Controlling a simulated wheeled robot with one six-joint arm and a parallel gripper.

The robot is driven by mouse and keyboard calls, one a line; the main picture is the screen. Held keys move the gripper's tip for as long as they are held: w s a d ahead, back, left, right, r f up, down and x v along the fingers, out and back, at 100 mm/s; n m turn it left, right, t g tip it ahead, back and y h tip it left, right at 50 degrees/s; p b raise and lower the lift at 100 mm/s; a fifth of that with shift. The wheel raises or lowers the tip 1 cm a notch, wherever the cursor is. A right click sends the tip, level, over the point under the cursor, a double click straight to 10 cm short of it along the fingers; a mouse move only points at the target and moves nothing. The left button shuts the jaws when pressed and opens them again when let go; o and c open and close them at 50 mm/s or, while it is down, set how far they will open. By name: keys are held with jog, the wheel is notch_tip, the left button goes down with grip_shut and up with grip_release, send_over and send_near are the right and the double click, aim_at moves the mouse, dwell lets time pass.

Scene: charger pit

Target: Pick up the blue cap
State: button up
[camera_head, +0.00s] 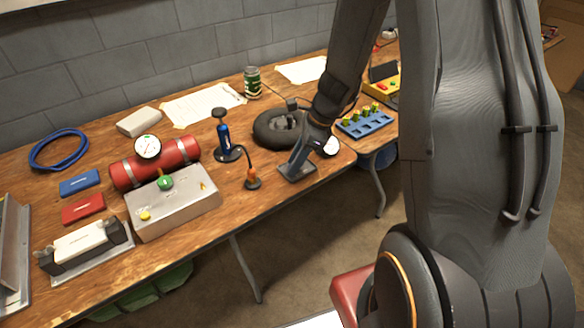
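No blue cap can be clearly made out; it may be too small or hidden behind my arm. My arm comes down from the top, and its dark wrist ends over the right part of the table. A blue tray (352,129) right of my wrist holds several small green and yellow pieces. No blue piece shows among them.
A blue hand pump (223,138) stands left of the tire. A red cylinder (183,153) and a metal box (190,212) are further left.

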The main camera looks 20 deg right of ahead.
jog(key=shift+f, duration=0.2)
grip_shut()
jog(key=shift+r, duration=0.15)
notch_tip(320, 180, up, 10)
dwell(0.5)
